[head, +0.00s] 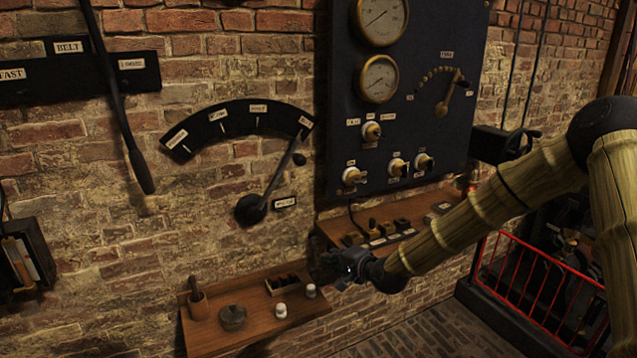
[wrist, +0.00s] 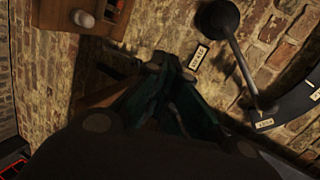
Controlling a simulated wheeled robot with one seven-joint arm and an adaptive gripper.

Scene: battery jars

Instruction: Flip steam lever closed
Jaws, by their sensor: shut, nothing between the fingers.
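A black lever (head: 277,182), which I take to be the steam lever, is mounted on the brick wall. It slants up and right from its round pivot, its tip by the right end of a dark arc scale (head: 240,113). The lever also shows in the wrist view (wrist: 240,62), with its pivot at the top. The scale's labels are too small to read surely. My gripper (head: 338,272) is below and right of the lever, apart from it. In the wrist view my gripper (wrist: 170,72) has its fingers shut and empty, near a small wall label (wrist: 198,57).
A wooden shelf (head: 225,338) with small jars and a tray is below the lever. A dark gauge panel (head: 425,105) is to the right, above another wooden shelf (head: 405,236). A long lever (head: 113,85) hangs at left. A red railing (head: 540,270) stands at lower right.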

